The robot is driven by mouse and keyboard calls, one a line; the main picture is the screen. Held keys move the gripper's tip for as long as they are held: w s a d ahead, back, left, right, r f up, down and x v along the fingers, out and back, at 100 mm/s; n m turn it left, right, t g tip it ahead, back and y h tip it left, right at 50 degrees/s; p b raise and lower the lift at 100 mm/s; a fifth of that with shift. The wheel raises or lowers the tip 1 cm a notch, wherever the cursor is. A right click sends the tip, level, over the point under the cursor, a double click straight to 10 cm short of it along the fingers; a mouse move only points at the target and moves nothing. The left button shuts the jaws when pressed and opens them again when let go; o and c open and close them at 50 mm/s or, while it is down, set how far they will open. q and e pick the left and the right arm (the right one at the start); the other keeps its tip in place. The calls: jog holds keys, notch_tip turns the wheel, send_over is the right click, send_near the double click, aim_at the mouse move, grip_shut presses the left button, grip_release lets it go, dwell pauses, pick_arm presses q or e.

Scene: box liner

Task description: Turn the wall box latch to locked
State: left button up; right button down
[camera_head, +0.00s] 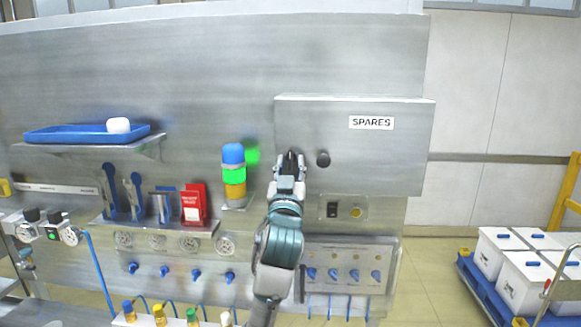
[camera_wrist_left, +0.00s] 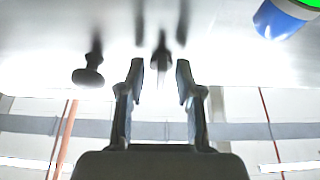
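The wall box (camera_head: 375,165) is a grey metal box marked SPARES, mounted on the panel. A dark round knob (camera_head: 323,159) sits on its front, just right of my left gripper (camera_head: 290,165); it also shows at left in the left wrist view (camera_wrist_left: 88,73). The left wrist view shows a small dark latch (camera_wrist_left: 161,58) standing out from the box face. My left gripper (camera_wrist_left: 158,78) is open, with one finger on each side of the latch and visible gaps to it. In the head view the gripper hides the latch, and its turn position is unclear. My right gripper is not in view.
A blue tray (camera_head: 85,133) is on an upper shelf. Red packets (camera_head: 194,203) and tools stand on a lower shelf. A switch plate (camera_head: 343,208) is below the box. White crates (camera_head: 520,265) are at right.

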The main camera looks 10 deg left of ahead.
pick_arm(q)
jog(key=shift+s+d, duration=0.1)
jog(key=shift+s+f, duration=0.1)
jog(key=shift+s, duration=0.15)
jog(key=v, duration=1.1)
jog(key=shift+f, duration=0.15)
